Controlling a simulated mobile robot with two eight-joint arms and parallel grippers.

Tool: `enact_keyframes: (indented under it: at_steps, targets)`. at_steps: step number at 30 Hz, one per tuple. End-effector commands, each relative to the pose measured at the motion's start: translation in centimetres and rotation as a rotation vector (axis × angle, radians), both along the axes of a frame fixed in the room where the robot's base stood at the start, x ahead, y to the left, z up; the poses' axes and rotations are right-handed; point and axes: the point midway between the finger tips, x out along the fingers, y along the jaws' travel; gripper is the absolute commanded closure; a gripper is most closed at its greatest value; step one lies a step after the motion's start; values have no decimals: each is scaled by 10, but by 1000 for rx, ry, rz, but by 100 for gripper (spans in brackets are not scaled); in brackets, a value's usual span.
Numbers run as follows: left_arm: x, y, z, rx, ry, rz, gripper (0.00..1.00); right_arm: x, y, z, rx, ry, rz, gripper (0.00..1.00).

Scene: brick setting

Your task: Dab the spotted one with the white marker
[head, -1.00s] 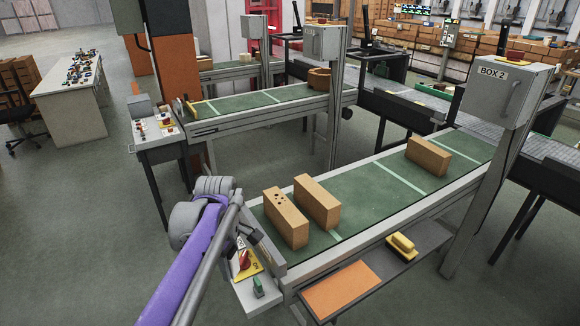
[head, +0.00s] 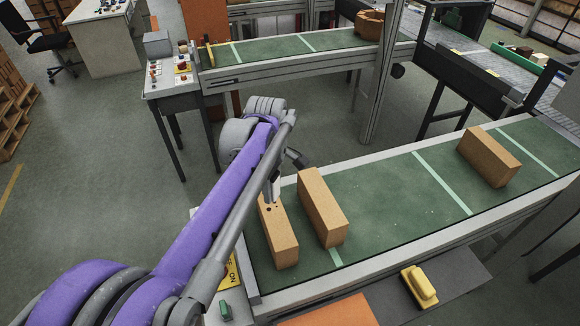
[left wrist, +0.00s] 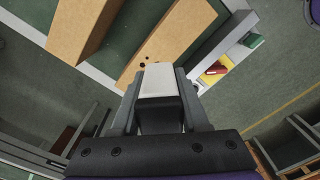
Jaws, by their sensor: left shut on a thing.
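The spotted brick (head: 280,238) is an orange-tan block with dark spots at its far end. It stands on the near green conveyor, leftmost of the bricks there. In the left wrist view the spotted brick (left wrist: 178,38) lies just beyond the fingertips, its spots beside the tip. My left gripper (head: 272,184) is above the brick's far end, shut on a white block-like piece, the white marker (left wrist: 158,76). I cannot tell whether the marker touches the brick. My right gripper is not in view.
A plain brick (head: 321,208) stands close to the right of the spotted one. Another plain brick (head: 488,157) stands farther right on the near conveyor (head: 400,205). A yellow-handled tool (head: 420,285) lies on the front shelf. A switch panel (head: 230,270) is at the conveyor's left end.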

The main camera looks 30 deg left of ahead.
Motion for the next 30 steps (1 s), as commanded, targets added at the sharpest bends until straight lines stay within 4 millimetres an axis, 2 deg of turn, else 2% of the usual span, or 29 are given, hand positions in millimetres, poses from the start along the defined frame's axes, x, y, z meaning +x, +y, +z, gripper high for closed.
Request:
enact_keyframes:
  at_steps: [8,24,30]
  targets:
    - [-2,0,-8,0,3,0,91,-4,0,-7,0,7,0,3]
    - [-2,0,-58,0,4,-1,91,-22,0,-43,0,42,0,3]
    - [-1,0,-62,0,1,-1,91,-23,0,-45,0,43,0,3]
